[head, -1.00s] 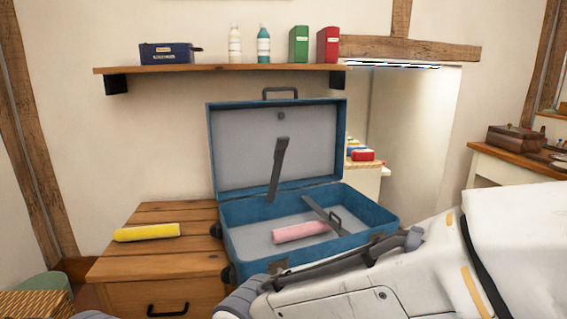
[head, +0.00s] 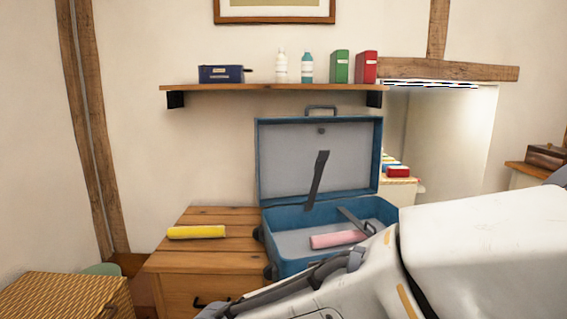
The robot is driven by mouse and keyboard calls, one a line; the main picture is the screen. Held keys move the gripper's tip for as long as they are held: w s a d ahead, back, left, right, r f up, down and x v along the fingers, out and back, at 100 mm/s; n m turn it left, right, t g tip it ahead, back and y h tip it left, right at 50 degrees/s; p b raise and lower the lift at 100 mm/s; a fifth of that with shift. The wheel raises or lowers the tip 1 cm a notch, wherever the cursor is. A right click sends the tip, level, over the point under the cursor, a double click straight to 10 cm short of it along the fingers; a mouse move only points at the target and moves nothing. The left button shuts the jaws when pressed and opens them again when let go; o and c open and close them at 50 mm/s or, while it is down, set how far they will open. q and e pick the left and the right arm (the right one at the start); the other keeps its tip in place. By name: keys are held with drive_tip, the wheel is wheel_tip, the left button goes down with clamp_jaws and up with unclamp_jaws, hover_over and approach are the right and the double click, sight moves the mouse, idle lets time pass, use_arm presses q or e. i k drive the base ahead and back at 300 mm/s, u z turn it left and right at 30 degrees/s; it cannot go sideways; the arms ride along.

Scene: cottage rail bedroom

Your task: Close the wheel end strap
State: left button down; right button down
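A blue suitcase (head: 292,218) stands open on a wooden chest, its lid (head: 290,150) upright at the back. Dark wheels (head: 268,271) show at its left end. The strap nearest the wheels (head: 318,178) is dark grey and stands up from the case, leaning slightly, its free end in front of the lid. A second strap (head: 352,217) with a buckle lies slanted at the right end. A pink roll (head: 338,239) lies inside, by the second strap. My white right arm covers the case's front right corner. Neither gripper shows.
A yellow roll (head: 196,232) lies on the chest top (head: 212,259) left of the case. A wall shelf (head: 270,87) with a blue box, bottles and two binders hangs above the lid. A wicker basket (head: 65,296) stands at lower left.

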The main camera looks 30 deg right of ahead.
sight(324, 155)
drive_tip(key=z, duration=0.05)
drive_tip(key=i, duration=1.5)
drive_tip(key=z, duration=1.45)
